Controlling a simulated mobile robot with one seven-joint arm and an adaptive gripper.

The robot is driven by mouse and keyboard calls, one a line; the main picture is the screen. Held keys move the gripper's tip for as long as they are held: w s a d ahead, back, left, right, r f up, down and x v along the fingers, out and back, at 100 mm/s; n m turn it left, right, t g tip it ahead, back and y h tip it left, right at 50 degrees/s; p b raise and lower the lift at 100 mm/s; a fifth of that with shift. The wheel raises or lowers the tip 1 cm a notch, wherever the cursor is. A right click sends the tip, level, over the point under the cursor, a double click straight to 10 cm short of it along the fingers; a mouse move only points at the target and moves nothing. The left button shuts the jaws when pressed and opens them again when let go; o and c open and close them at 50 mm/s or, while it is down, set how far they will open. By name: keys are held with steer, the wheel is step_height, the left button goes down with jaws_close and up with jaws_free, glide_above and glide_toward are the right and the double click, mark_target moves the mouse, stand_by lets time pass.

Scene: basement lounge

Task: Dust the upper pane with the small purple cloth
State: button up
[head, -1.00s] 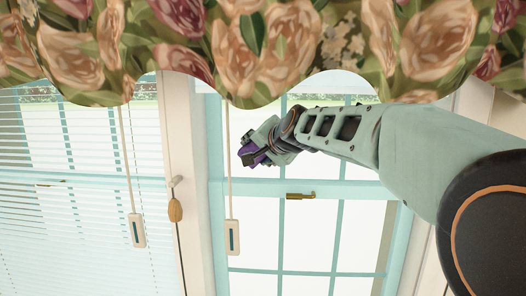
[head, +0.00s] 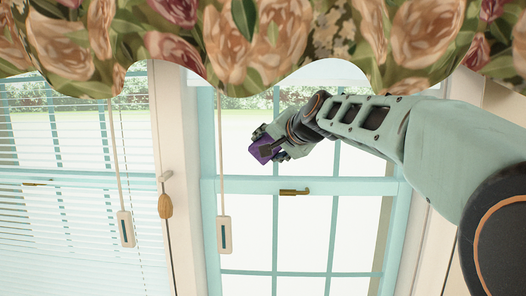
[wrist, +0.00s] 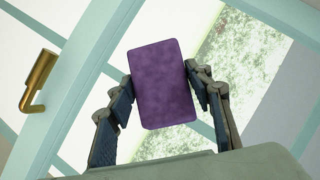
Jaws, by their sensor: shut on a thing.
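The small purple cloth (head: 264,149) is a rectangular pad held between the fingers of my gripper (head: 272,143). In the wrist view the cloth (wrist: 160,84) sits between the two dark fingers of my gripper (wrist: 163,97), with its broad purple face toward the camera. The upper pane (head: 304,148) is in the right-hand window, above the pale blue middle rail. My gripper is in front of this pane, just above the rail. I cannot tell whether the cloth touches the glass.
A brass latch (head: 294,192) sits on the middle rail (head: 350,186). A flowered valance (head: 270,45) hangs over the window top. Blinds (head: 60,230) cover the left window.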

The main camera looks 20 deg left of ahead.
mark_target(257, 144)
steer(key=shift+w+d+b, duration=0.2)
steer(key=shift+d+b, duration=0.1)
steer(key=shift+d, duration=0.35)
steer(key=shift+w+d+b, duration=0.2)
steer(key=shift+d+b, duration=0.1)
steer(key=shift+d, duration=0.35)
steer(key=shift+w+d+b, duration=0.2)
steer(key=shift+d+b, duration=0.3)
steer(key=shift+d, duration=0.35)
steer(key=shift+w+d+b, duration=0.2)
steer(key=shift+d+b, duration=0.25)
steer(key=shift+d, duration=0.4)
steer(key=shift+a, duration=0.1)
